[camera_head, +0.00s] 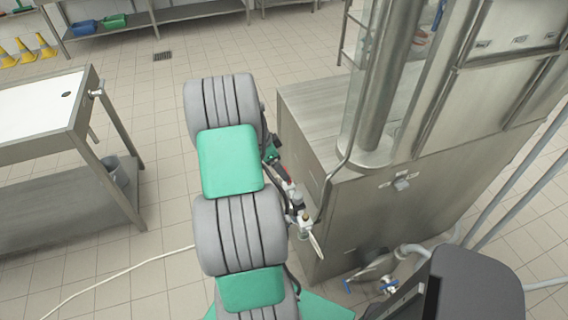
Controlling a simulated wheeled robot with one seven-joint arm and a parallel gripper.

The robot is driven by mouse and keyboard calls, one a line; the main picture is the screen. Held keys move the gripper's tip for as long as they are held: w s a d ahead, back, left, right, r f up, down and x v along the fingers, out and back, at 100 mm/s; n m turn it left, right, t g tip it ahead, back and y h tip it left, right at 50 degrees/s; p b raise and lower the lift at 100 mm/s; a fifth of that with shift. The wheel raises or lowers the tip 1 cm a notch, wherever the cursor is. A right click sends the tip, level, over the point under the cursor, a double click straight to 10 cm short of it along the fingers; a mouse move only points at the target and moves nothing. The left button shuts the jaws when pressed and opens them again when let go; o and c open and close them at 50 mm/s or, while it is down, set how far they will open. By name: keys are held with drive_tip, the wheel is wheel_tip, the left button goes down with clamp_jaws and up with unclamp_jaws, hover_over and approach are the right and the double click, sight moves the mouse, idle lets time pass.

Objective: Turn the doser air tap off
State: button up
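A cluster of small air fittings (303,217) sits beside the left side of the steel machine (345,220), with a brass-coloured part and a pale lever-like piece below it. A small red part (286,172) shows just above the fittings, close to my arm's right edge. I cannot tell which piece is the doser air tap or how its handle is turned. My grey and green arm reaches up the middle and covers the area left of the fittings. My gripper's fingers cannot be made out; the arm hides that area.
Blue-handled valves (388,286) and pipework sit low by the machine's base. A steel table (75,130) stands left, with a bucket (116,171) beneath it. A pale hose (125,266) crosses the floor. Yellow cones (25,50) stand at the back left.

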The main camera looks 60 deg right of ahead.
drive_tip(key=x, duration=0.5)
drive_tip(key=shift+p, duration=0.3)
drive_tip(key=shift+c, duration=0.2)
drive_tip(key=c, duration=1.3)
